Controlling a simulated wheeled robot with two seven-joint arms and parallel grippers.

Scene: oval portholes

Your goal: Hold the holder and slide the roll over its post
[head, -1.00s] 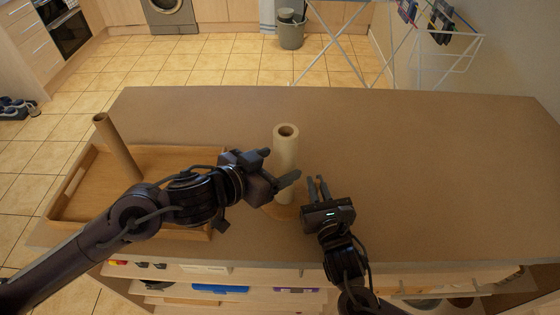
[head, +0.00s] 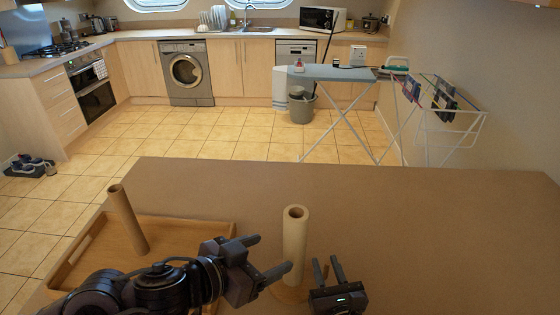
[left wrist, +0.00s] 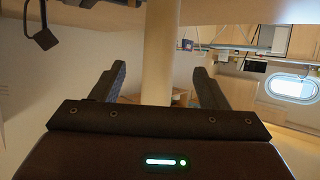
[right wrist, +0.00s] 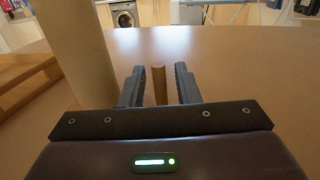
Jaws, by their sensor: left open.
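The cream roll (head: 294,240) stands upright on the round wooden base of the holder (head: 286,291). The roll's top hole is open and dark, and any post inside is hidden. My left gripper (head: 270,260) is open with the roll close to its jaws. In the left wrist view the roll (left wrist: 158,60) rises between the fingers. My right gripper (head: 327,270) is low, just right of the roll. In the right wrist view a narrow brown upright piece (right wrist: 160,85) shows between its partly closed fingers. Contact there is unclear. The roll (right wrist: 75,45) stands to its left.
A wooden tray (head: 190,226) on the left of the table holds a thin upright brown tube (head: 128,220). The table (head: 430,220) is bare on the right and behind the roll. A drying rack (head: 450,125) stands on the floor beyond.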

